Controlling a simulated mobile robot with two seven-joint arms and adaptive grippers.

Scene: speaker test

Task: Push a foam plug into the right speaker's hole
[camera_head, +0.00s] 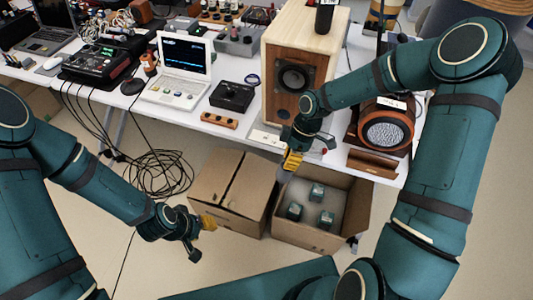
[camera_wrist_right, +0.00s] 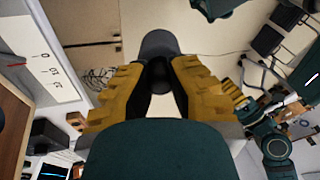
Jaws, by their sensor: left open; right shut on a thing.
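My right gripper (camera_head: 292,163) hangs in front of the table edge, above the open cardboard box and below the wooden speaker. In the right wrist view its yellow fingers (camera_wrist_right: 158,85) are shut on a dark grey cylinder (camera_wrist_right: 160,44), which looks like the foam plug. The plug is not clear in the head view. The tall wooden speaker (camera_head: 271,62) has a dark round cone; my right forearm covers part of its front. A brown unit with a round pale grille (camera_head: 385,133) stands to its right. My left gripper (camera_head: 207,222) is open and empty, low beside the closed box.
An open cardboard box (camera_head: 360,203) holds several dark green blocks. A closed cardboard box (camera_head: 231,188) stands to its left. Coiled cables (camera_head: 160,172) lie on the floor. A white laptop (camera_head: 183,65), a black device (camera_head: 232,96) and other gear crowd the white table (camera_head: 208,117).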

